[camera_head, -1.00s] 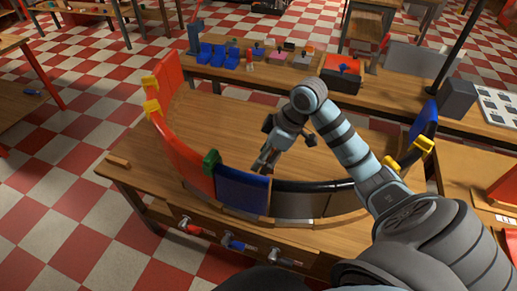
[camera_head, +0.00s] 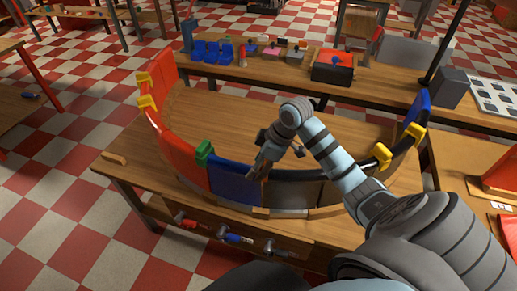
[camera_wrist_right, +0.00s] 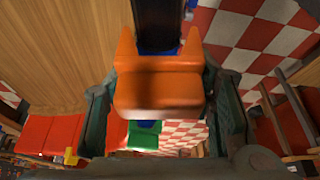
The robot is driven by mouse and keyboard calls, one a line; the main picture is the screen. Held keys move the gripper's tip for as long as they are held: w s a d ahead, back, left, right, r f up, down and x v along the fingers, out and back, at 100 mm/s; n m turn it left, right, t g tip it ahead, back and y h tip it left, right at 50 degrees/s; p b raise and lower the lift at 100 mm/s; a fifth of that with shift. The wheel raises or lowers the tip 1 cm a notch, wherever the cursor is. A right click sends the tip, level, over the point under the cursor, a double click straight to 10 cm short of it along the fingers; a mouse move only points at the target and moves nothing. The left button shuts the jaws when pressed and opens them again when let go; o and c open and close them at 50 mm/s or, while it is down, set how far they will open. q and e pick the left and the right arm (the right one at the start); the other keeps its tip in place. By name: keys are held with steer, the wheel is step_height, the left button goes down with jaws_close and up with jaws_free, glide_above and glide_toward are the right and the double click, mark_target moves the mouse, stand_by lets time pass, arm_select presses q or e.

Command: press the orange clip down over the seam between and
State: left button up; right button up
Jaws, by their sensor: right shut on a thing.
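The orange clip (camera_wrist_right: 160,90) is held between the two fingers of my right gripper (camera_wrist_right: 168,110) in the right wrist view. Its two prongs point toward the dark ring panel. In the head view my right gripper (camera_head: 261,168) is at the rim of the curved wall, where the blue panel (camera_head: 234,184) meets the black panel (camera_head: 296,190). The clip is too small and covered to make out there, and I cannot tell whether it touches the seam. My left gripper is not in view.
A green clip (camera_head: 204,153) sits on the seam between the red panel (camera_head: 178,146) and the blue panel. Several yellow clips (camera_head: 382,153) sit on other seams. The table (camera_head: 245,125) inside the ring is clear. Tools (camera_head: 232,238) hang along the front edge.

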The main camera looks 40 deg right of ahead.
steer(key=shift+w+f, duration=0.2)
steer(key=shift+f, duration=0.4)
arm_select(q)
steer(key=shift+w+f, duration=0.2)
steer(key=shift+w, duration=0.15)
arm_select(e)
steer(key=shift+s, duration=0.1)
steer(key=shift+f, duration=0.15)
steer(key=o, duration=1.2)
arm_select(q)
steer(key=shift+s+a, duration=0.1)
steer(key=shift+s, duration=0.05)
